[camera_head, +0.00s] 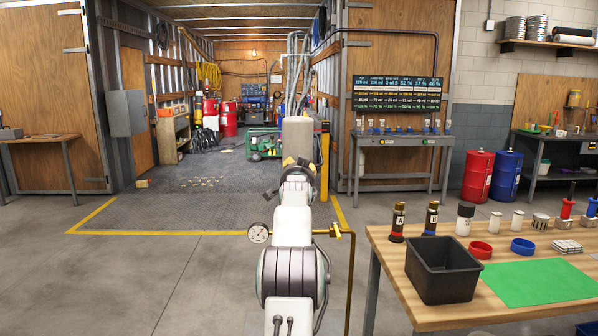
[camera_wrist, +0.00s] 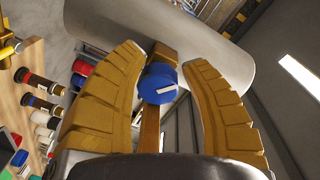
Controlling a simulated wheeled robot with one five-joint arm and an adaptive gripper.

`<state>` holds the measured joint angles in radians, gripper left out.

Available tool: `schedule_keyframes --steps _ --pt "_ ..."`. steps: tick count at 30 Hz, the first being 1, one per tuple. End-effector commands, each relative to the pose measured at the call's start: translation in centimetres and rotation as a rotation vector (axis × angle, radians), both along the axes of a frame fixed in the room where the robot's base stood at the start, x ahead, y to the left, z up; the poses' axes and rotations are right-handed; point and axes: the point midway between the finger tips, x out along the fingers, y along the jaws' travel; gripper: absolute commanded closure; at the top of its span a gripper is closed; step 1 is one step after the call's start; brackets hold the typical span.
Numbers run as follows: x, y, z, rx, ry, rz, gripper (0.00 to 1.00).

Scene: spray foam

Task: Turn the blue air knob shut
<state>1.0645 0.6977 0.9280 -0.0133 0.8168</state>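The blue air knob (camera_wrist: 158,83) shows in the wrist view as a round blue cap with a pale bar mark, on a brass-coloured pipe (camera_wrist: 150,130). My gripper (camera_wrist: 166,62) has its two yellow ribbed fingers spread, one on each side of the knob. A gap shows between the knob and the right finger; the left finger is very close, and I cannot tell whether it touches. In the head view my gripper (camera_head: 298,163) is at the far end of my arm, and I cannot make out the blue knob there.
A large grey cylinder (camera_wrist: 225,65) lies just beyond the fingertips; it also shows in the head view (camera_head: 298,138). A workbench (camera_head: 400,262) with a black bin (camera_head: 442,270) stands at the right. Floor at left is clear.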

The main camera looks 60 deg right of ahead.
Motion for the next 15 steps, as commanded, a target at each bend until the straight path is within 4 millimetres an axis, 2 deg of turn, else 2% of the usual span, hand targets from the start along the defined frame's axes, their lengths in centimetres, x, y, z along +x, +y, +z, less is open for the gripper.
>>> schedule_keyframes --steps 1,6,15 --pt "0.02 0.01 -0.02 0.001 0.0 0.001 0.54" --pt "-0.04 -0.02 -0.04 0.0 0.001 -0.001 0.39" --pt "-0.11 0.01 -0.05 0.001 0.002 -0.001 0.39"
